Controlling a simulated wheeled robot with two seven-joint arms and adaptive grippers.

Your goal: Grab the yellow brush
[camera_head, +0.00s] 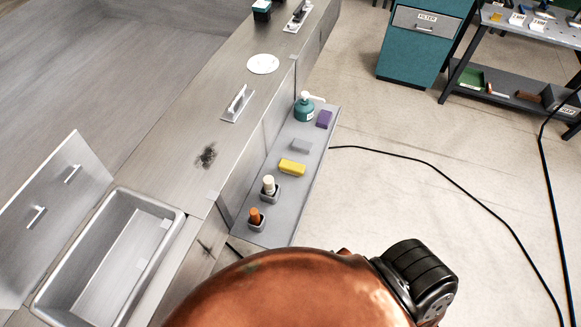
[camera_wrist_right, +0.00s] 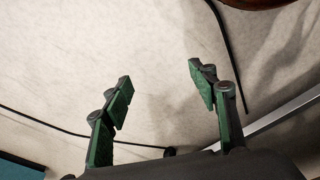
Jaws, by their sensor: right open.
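The yellow brush (camera_head: 292,167) shows in the head view as a small yellow block lying on a narrow grey shelf (camera_head: 262,226) along the side of the metal counter. Its bristles cannot be made out. My right gripper (camera_wrist_right: 160,88) shows in the right wrist view, open and empty, with its two green-padded fingers apart over pale floor. The brush is not in the right wrist view, and neither gripper shows in the head view.
On the shelf, a grey block (camera_head: 302,146), purple block (camera_head: 324,119) and teal pump bottle (camera_head: 304,109) lie beyond the brush; cream-topped (camera_head: 268,184) and orange-brown (camera_head: 255,215) items stand nearer in small holders. A black cable (camera_head: 420,162) crosses the open floor right of the shelf.

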